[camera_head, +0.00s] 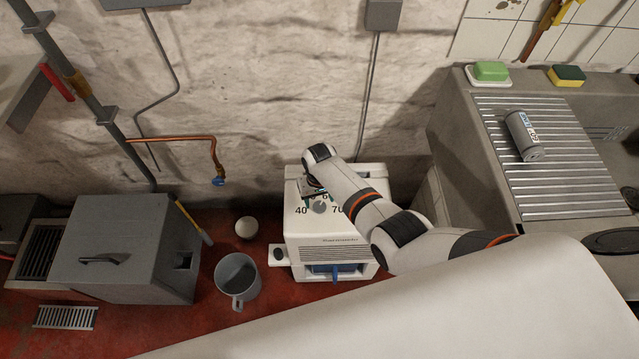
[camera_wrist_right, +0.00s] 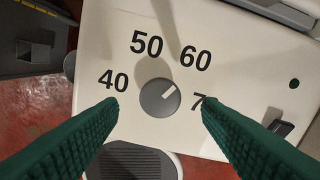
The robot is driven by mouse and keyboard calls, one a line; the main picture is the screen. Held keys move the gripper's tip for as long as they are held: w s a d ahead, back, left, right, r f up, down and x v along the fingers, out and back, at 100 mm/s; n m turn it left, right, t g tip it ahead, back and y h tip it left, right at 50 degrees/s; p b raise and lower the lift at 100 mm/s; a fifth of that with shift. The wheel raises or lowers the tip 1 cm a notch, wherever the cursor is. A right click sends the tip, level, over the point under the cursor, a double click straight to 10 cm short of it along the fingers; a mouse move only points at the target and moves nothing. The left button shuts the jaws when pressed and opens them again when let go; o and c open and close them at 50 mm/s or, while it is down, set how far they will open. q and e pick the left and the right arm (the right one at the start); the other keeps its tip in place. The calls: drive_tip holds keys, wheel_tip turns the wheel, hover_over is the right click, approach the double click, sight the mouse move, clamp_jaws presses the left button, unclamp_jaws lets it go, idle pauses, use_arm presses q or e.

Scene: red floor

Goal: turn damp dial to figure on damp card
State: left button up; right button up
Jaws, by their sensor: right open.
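The damp dial (camera_wrist_right: 160,97) is a round grey knob on the pale top of a white machine (camera_head: 330,232); the dial also shows in the head view (camera_head: 320,207). Its light mark points up and right in the wrist view, roughly towards 60. Figures 40, 50 and 60 show around it; a 7 is partly covered by a finger. My right gripper (camera_wrist_right: 160,101) is open, its green fingers apart on either side of the dial in the picture; contact cannot be told. In the head view the right gripper (camera_head: 313,190) is largely hidden. I cannot make out a damp card.
A grey metal mug (camera_head: 238,278), a pale ball (camera_head: 246,228) and a grey box (camera_head: 125,245) stand left of the machine. A sink unit (camera_head: 455,150) stands at right, with a can (camera_head: 524,137), green soap (camera_head: 491,70) and a sponge (camera_head: 566,76) on it.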

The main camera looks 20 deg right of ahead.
sight(319, 206)
wheel_tip(319, 206, up, 9)
drive_tip(key=p, duration=0.2)
drive_tip(key=shift+f, duration=0.1)
idle(0.4)
